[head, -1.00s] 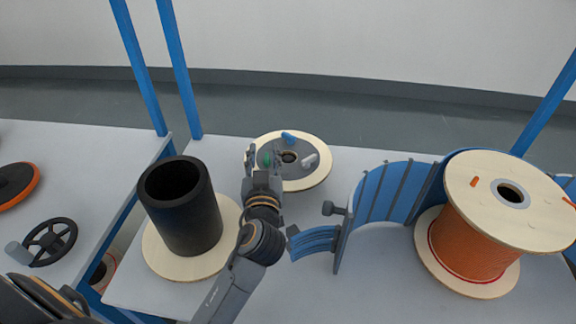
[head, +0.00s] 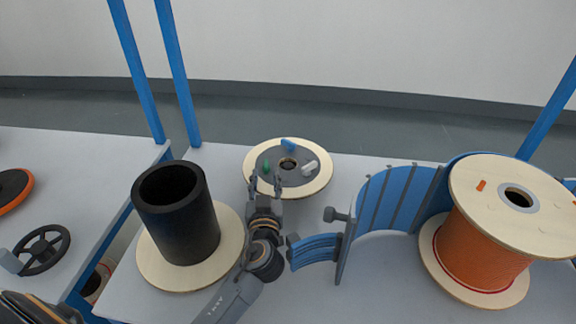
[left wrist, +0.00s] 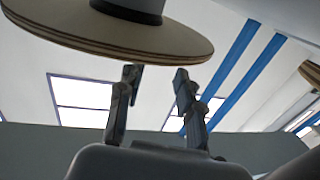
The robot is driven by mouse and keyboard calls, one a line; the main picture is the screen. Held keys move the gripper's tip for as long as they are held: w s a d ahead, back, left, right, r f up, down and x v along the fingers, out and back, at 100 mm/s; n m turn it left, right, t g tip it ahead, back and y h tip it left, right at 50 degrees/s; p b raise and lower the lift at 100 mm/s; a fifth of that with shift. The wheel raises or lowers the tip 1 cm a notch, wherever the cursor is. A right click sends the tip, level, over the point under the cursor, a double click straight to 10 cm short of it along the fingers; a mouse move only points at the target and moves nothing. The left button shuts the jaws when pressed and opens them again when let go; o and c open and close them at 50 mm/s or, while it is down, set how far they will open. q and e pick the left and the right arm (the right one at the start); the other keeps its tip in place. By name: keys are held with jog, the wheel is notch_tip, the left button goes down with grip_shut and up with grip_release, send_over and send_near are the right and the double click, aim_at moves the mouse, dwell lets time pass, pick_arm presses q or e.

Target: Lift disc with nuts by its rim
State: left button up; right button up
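The disc with nuts (head: 320,183) is a pale round wooden plate on the table behind my left arm. On its grey centre lie a green piece (head: 267,167), a blue piece (head: 288,145) and a white piece (head: 309,168) around a middle hub. My left gripper (head: 266,181) is at the disc's near left rim, fingers spread and nothing between them. In the left wrist view the disc's layered edge (left wrist: 130,45) spans the top, just above the open fingertips (left wrist: 156,75). Whether a finger touches the rim cannot be told. My right gripper is out of view.
A black cylinder (head: 179,215) on a wooden flange (head: 165,275) stands left of my arm. A blue curved guide (head: 395,200) and a large orange cable spool (head: 475,247) are at right. Blue posts (head: 172,70) rise behind. A dark handwheel (head: 42,250) is at far left.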

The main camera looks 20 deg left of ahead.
aim_at(266, 167)
pick_arm(q)
jog(key=x, duration=0.5)
jog(key=shift+s, duration=0.1)
jog(key=shift+c, duration=0.2)
grip_shut()
